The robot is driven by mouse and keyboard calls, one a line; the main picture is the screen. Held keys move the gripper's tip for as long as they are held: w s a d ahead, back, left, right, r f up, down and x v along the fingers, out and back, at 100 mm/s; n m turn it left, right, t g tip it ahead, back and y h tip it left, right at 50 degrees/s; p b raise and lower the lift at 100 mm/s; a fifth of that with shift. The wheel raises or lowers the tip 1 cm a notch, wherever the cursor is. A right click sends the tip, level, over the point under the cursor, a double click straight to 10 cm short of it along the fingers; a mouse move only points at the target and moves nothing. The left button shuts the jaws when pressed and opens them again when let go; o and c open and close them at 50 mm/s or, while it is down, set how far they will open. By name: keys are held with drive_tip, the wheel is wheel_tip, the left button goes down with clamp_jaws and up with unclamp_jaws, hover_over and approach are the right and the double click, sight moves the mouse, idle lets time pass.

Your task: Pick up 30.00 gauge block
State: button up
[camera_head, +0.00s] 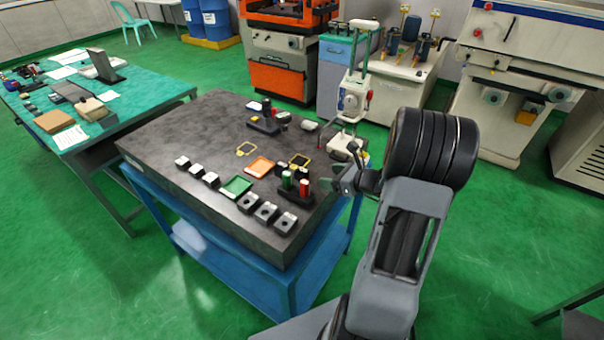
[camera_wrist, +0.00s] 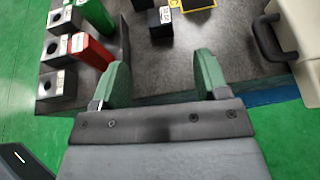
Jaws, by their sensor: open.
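No 30.00 marking is readable, so I cannot tell which piece is the 30.00 gauge block. A green upright block (camera_wrist: 97,14) and a red upright block (camera_wrist: 88,50) stand at the left of the wrist view, in a dark holder; in the head view the holder (camera_head: 291,194) is near the plate's right edge. A small dark block with a white label (camera_wrist: 159,22) lies ahead of the fingers. My gripper (camera_wrist: 163,80) is open and empty, with green fingers apart above the plate's edge. The red block is just left of the left finger.
The dark surface plate (camera_head: 190,125) rests on a blue stand (camera_head: 225,245). A pale handled object (camera_wrist: 301,45) is right of my gripper.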

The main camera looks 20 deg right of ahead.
sight(303, 172)
drive_tip(key=x, duration=0.6)
drive_tip(key=shift+w+a+f+p, duration=0.1)
drive_tip(key=shift+p, duration=0.25)
drive_tip(key=shift+p+x, duration=0.9)
drive_tip(key=shift+x, duration=1.75)
drive_tip(key=c, duration=1.2)
